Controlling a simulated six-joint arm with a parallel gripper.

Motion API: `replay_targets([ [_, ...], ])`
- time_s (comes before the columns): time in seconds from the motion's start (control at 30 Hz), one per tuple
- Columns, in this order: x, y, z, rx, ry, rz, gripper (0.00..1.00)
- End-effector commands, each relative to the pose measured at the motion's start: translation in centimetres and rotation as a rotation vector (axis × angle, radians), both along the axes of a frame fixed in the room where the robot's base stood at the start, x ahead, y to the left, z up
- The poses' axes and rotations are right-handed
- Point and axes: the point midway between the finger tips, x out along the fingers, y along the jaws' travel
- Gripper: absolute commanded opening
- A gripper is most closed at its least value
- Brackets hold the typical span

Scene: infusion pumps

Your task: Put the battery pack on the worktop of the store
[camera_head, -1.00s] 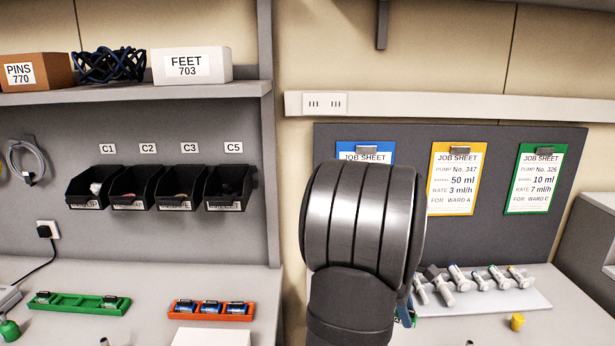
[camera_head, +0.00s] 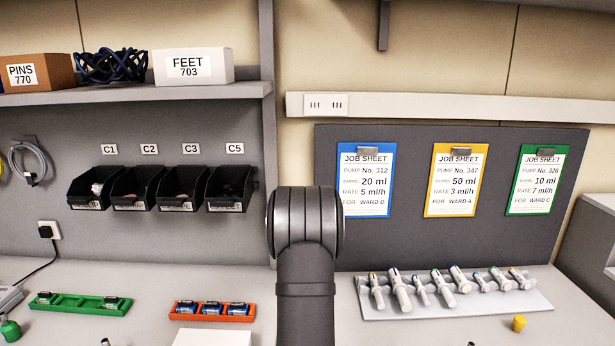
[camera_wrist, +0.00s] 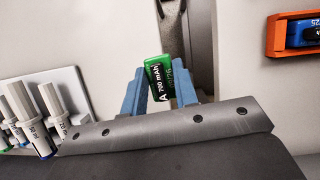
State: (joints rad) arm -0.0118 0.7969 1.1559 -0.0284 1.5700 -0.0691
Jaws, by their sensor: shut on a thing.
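In the wrist view my gripper (camera_wrist: 166,90) has its two blue fingers shut on a green and black battery pack (camera_wrist: 158,77). The pack is marked "700 mAh" and is tilted between the fingertips. In the head view my arm hides the gripper and the held pack. The worktop of the store (camera_head: 140,322) lies at the lower left of the head view, under the shelf and bins.
A rack of several syringes (camera_head: 470,308) lies on the right worktop and shows in the wrist view (camera_wrist: 68,78). Black bins (camera_head: 122,190) hang behind the store worktop. A white box (camera_head: 212,337) is at its front, and a yellow cap (camera_head: 519,323) stands on the right.

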Motion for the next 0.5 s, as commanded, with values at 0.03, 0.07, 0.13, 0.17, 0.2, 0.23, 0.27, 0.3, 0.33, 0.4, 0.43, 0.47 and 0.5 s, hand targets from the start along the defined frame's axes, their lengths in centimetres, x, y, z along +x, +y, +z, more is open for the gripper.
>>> replay_targets([
  [0.03, -0.01, -0.12, 0.01, 0.002, -0.001, -0.07, 0.02],
  [0.07, 0.0, -0.16, 0.01, 0.002, -0.002, -0.112, 0.02],
  [0.13, 0.0, -0.15, 0.03, 0.002, 0.0, -0.204, 0.02],
  [0.17, 0.01, -0.12, 0.03, 0.003, 0.001, -0.238, 0.02],
  [0.2, 0.02, -0.12, 0.05, 0.002, 0.003, -0.279, 0.02],
  [0.23, 0.03, -0.12, 0.07, 0.003, 0.005, -0.306, 0.02],
  [0.27, 0.04, -0.11, 0.07, 0.003, 0.006, -0.329, 0.02],
  [0.3, 0.04, -0.12, 0.08, 0.003, 0.008, -0.354, 0.02],
  [0.33, 0.05, -0.13, 0.1, 0.001, 0.009, -0.367, 0.02],
  [0.4, 0.06, -0.1, 0.11, 0.001, 0.01, -0.386, 0.02],
  [0.43, 0.06, -0.09, 0.11, 0.002, 0.01, -0.389, 0.02],
  [0.47, 0.06, -0.08, 0.11, 0.002, 0.011, -0.39, 0.02],
  [0.5, 0.06, -0.07, 0.11, 0.002, 0.011, -0.39, 0.02],
])
